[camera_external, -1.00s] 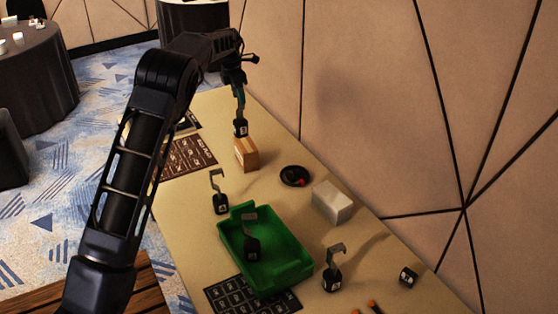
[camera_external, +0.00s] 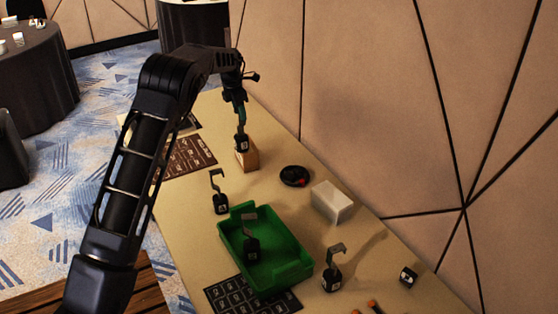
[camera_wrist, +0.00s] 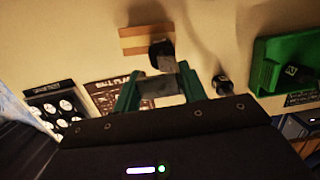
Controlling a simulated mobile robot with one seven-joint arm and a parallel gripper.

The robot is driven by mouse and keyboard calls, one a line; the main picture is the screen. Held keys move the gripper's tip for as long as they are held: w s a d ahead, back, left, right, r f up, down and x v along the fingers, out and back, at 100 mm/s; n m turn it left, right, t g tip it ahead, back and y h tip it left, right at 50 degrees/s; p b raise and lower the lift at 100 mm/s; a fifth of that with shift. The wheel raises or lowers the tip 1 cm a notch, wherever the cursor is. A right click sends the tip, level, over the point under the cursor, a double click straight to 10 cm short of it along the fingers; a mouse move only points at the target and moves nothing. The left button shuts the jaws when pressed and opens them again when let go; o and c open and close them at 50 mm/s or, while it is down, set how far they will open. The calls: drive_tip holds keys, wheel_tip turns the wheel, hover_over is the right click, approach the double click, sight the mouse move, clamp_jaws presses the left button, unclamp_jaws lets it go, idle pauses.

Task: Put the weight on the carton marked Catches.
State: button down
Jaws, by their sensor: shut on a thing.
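My gripper (camera_external: 240,108) is shut on a black weight (camera_external: 241,144) by its hook, and the weight hangs below it. In the wrist view my green fingers (camera_wrist: 158,78) close around the grey hook, with the weight's black body (camera_wrist: 160,53) beyond. A brown carton (camera_external: 252,157) stands on the table; the weight covers its upper left part. In the wrist view the carton (camera_wrist: 132,42) lies right behind the weight. I cannot tell whether the weight touches its top. I cannot read any marking on the carton.
A green tray (camera_external: 301,270) holds another hooked weight (camera_external: 252,247). Hooked weights stand left (camera_external: 221,204) and right (camera_external: 331,280) of it. A white box (camera_external: 332,202) and a round black thing (camera_external: 294,176) are near the wall. A printed brown mat (camera_external: 190,156) lies left of the carton.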

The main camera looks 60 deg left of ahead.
drive_tip(key=c, duration=0.8)
unclamp_jaws()
drive_tip(key=shift+f, duration=0.15)
drive_tip(key=r, duration=0.4)
drive_tip(key=s+r, duration=0.1)
drive_tip(key=r, duration=0.7)
drive_tip(key=shift+s+r, duration=0.1)
drive_tip(key=shift+s, duration=0.3)
